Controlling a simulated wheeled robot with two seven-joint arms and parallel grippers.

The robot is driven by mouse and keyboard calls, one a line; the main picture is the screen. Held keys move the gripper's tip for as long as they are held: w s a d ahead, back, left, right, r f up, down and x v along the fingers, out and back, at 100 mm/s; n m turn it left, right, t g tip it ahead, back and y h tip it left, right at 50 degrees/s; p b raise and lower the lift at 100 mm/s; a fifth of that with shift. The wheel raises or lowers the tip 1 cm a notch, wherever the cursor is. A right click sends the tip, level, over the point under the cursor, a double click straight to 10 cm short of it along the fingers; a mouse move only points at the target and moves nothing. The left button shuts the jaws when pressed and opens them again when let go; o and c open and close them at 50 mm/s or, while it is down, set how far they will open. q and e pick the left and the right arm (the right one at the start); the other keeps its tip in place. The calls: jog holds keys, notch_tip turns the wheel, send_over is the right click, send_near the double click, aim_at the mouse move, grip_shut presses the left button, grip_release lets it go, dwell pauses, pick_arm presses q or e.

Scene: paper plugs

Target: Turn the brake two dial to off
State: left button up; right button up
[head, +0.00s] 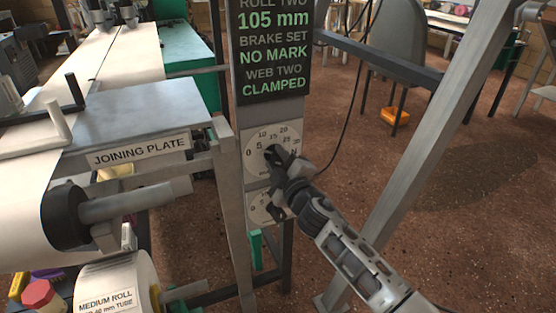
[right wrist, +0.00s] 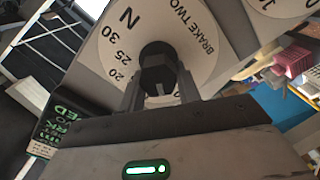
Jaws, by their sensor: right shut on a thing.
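The brake two dial (head: 254,147) is the upper round white dial on the grey post, with numbers from 0 to 30 around it. The right wrist view shows its face (right wrist: 112,42) lettered BRAKE TWO, with an N past the 30. My right gripper (head: 274,158) is in front of this dial. In the right wrist view its fingers (right wrist: 158,92) are shut on the dark knob (right wrist: 157,62) at the dial's middle. The knob's pointer is hard to make out. My left gripper is not in view.
A second dial (head: 261,207) sits just below, partly hidden by my right gripper. The display (head: 270,50) above reads BRAKE SET NO MARK and WEB TWO CLAMPED. The joining plate (head: 140,110) stands left, and a slanted metal post (head: 430,150) stands right.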

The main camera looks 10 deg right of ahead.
jog(key=shift+f+n, duration=0.2)
jog(key=shift+n, duration=1.3)
jog(key=o, duration=1)
jog(key=s+d, duration=0.1)
jog(key=s, duration=0.4)
jog(key=s+d, duration=0.1)
jog(key=s, duration=0.4)
jog(key=s+d+p, duration=0.1)
jog(key=s, duration=0.4)
jog(key=shift+s, duration=0.4)
